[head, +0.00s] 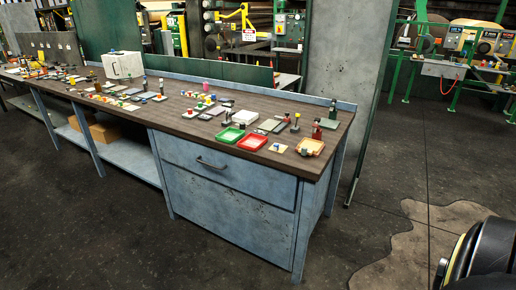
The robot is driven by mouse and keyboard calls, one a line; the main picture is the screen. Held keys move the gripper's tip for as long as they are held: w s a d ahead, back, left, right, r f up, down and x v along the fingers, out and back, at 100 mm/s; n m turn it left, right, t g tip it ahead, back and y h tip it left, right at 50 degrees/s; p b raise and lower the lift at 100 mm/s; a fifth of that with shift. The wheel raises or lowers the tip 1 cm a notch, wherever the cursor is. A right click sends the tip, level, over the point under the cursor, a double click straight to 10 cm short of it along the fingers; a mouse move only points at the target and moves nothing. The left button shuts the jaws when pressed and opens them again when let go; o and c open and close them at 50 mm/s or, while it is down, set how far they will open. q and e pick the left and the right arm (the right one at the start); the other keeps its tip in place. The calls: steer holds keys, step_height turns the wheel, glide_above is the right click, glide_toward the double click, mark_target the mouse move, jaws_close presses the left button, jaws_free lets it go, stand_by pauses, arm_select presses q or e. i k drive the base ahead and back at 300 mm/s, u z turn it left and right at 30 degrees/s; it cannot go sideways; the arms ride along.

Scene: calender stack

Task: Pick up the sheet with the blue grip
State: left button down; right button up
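A small pale yellow sheet (278,149) lies near the front right of the workbench top, with a small knob on it that looks blue. More small sheets and plates with coloured knobs lie farther left along the bench, too small to tell their grip colours surely. Neither of my grippers shows in the head view. A dark rounded part at the bottom right looks like part of my own body.
The workbench (232,196) has a dark wooden top and a blue drawer cabinet. A green tray (230,135), a red tray (252,142) and an orange tray (311,147) sit near its front right. A white box (123,65) stands farther back. The floor in front is clear.

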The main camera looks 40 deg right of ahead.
mark_target(276, 147)
steer(key=u, duration=0.15)
steer(key=i, duration=1.75)
steer(key=z, duration=0.85)
steer(key=i, duration=1.25)
steer(key=z, duration=1.25)
